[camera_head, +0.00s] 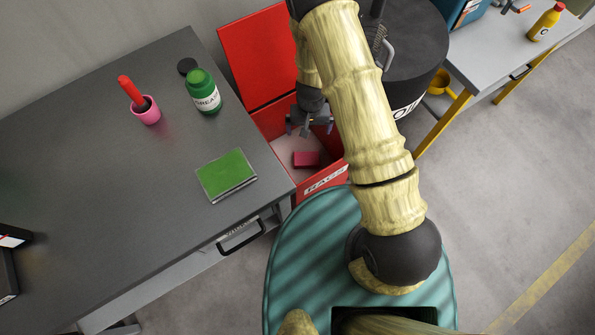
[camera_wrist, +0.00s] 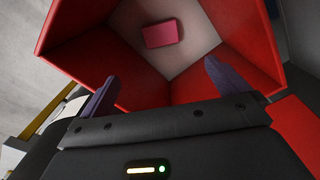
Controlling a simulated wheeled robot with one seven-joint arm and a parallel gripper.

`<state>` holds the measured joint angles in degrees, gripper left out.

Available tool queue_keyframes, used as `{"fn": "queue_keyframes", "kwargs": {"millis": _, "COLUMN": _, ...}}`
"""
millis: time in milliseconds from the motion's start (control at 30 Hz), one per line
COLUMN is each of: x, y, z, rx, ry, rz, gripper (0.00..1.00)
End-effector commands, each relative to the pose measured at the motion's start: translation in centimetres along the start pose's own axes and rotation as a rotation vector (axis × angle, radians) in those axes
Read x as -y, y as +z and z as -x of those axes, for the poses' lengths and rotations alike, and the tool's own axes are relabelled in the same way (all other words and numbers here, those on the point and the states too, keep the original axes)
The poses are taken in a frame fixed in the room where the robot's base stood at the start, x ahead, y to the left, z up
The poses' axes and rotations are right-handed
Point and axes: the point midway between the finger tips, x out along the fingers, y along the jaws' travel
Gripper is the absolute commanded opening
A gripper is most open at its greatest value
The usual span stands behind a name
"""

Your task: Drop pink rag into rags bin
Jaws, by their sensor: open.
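The pink rag (camera_head: 306,159) lies flat on the pale floor of the red rags bin (camera_head: 273,118), whose lid stands open. The rag also shows in the wrist view (camera_wrist: 162,33), near the bin's back, apart from the walls. The bin's red walls (camera_wrist: 85,60) surround it there. My gripper (camera_head: 309,130) is over the bin opening, above the rag and not touching it. Its two purple fingers (camera_wrist: 158,78) are spread apart with nothing between them. Part of the bin's right side is hidden behind my arm in the head view.
A grey workbench (camera_head: 100,180) left of the bin holds a green grease jar (camera_head: 203,92), a pink cup (camera_head: 146,110) with a red-handled tool, and a green pad (camera_head: 226,175). A black oil drum (camera_head: 415,50) stands right of the bin.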

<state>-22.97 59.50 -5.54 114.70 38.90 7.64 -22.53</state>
Motion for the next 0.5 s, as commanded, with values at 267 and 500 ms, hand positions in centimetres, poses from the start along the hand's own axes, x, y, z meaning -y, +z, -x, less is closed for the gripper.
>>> {"fn": "queue_keyframes", "kwargs": {"millis": 267, "x": 0.1, "y": -0.1, "z": 4.7, "rx": -0.005, "ry": 0.000, "rz": 0.002, "gripper": 1.00}}
{"fn": "queue_keyframes", "kwargs": {"millis": 500, "x": 0.1, "y": -0.1, "z": 9.2, "rx": -0.005, "ry": -0.001, "rz": 0.002, "gripper": 1.00}}
